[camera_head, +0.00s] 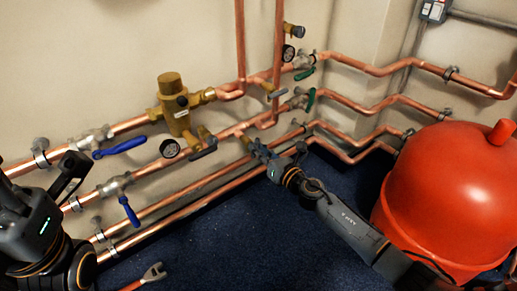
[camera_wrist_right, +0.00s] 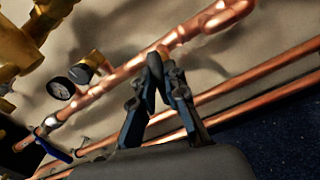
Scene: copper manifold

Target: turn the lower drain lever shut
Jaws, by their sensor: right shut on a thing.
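My right gripper (camera_head: 256,147) reaches in from the lower right to the lower part of the copper pipework in the head view. In the right wrist view its two fingers (camera_wrist_right: 160,62) are closed around a small dark lever (camera_wrist_right: 151,88) in front of a copper pipe. The fingers hide most of this lever, so its exact angle is hard to tell.
Blue levers (camera_head: 120,147) and green levers (camera_head: 310,100) sit on the pipes, with a gauge (camera_head: 169,148) and a brass valve body (camera_head: 176,105). A red tank (camera_head: 455,195) stands at right.

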